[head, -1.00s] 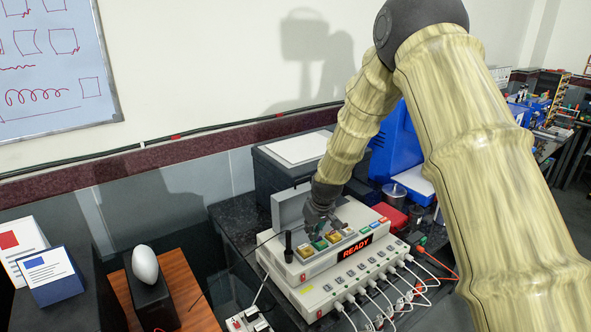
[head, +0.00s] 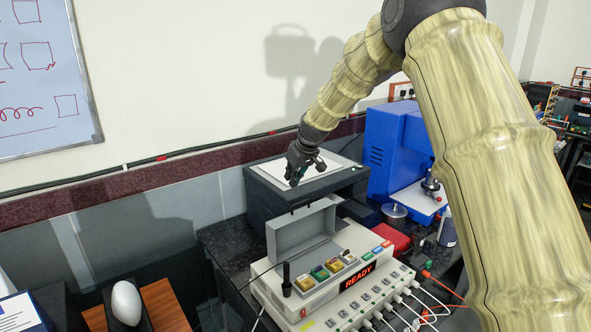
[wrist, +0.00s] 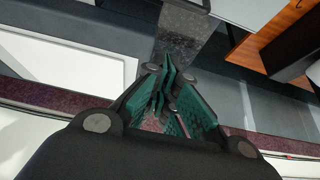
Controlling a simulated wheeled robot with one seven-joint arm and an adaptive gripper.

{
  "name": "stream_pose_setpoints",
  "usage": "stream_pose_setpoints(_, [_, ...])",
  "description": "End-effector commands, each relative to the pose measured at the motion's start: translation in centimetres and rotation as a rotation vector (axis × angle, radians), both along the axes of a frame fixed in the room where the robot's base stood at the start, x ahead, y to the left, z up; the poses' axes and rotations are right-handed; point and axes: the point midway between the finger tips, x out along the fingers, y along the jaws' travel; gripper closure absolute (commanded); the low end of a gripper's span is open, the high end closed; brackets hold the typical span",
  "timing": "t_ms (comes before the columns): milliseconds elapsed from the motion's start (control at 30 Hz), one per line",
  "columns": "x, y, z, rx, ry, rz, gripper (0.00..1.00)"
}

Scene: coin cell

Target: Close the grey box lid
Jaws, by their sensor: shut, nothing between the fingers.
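The grey box lid (head: 301,232) stands open, roughly upright, at the back of the cream device (head: 348,285). In front of it lies a row of coloured blocks or keys (head: 328,271), uncovered. My gripper (head: 294,182) is shut and empty. In the head view it shows above and behind the lid, in front of the white-topped dark box, apart from the lid. Its green-padded fingers (wrist: 172,98) are together in the wrist view. The lid cannot be clearly made out there.
A dark box with a white top (head: 308,176) stands behind the device, close to my gripper. A blue machine (head: 395,146) is at the back right. A black upright knob (head: 286,279) is at the device's left, and white cables (head: 408,310) run from its front.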

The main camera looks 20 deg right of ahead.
Motion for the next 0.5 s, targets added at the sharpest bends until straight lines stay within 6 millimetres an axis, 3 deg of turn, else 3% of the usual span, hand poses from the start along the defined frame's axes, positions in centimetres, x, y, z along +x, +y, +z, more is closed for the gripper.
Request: stream_pose_setpoints(500, [2.1, 0.7, -4.3, 0.001, 0.0, -0.002, 1.0])
